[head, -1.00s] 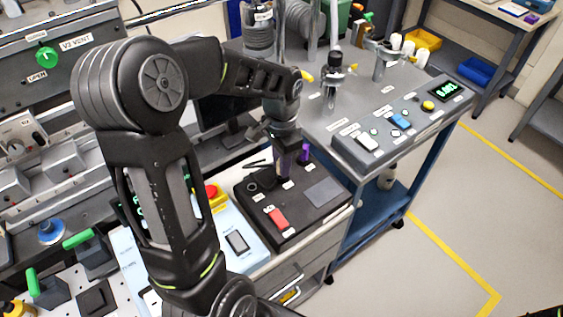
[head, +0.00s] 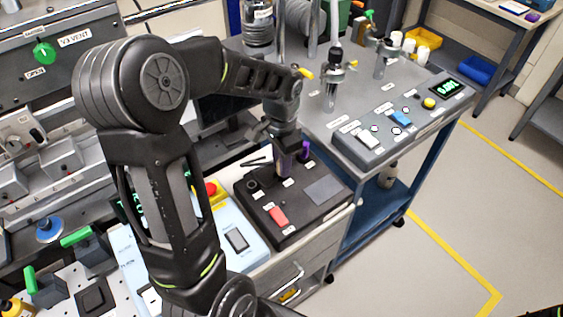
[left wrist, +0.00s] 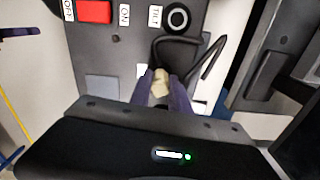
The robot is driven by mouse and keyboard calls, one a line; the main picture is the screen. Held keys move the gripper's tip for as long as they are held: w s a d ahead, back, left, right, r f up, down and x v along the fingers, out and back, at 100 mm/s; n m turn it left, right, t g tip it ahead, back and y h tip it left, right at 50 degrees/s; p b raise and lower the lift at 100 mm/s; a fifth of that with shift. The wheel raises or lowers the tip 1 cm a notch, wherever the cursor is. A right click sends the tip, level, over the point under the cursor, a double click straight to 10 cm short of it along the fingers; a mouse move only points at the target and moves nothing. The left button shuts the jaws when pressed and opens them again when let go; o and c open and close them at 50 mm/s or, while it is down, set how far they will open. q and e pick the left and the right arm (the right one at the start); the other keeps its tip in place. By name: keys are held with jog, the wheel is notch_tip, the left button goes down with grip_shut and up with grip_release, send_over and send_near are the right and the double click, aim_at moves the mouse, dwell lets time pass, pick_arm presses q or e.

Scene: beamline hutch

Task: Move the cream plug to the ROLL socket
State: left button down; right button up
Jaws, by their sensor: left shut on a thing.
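The cream plug (left wrist: 160,84) shows in the left wrist view between the two dark purple fingers of my left gripper (left wrist: 163,90), which is shut on it. In the head view my left gripper (head: 284,163) points down over the back part of the black control box (head: 318,217); there its fingers hide the plug. An open round socket (left wrist: 177,18) beside the TILT label lies apart from the fingers. I cannot read a ROLL label; the spot below the fingers is hidden. I cannot tell whether the plug sits in a socket. My right gripper is not in view.
A black cable (left wrist: 190,50) loops near the fingers. The box carries a red switch (head: 278,215). A grey instrument cart (head: 375,125) stands right behind the box.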

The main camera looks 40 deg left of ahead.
pick_arm(q)
jog(key=c, duration=1.1)
grip_release()
jog(key=shift+c, duration=0.2)
jog(key=shift+r, duration=0.15)
notch_tip(320, 180, up, 8)
jog(key=shift+f, duration=0.2)
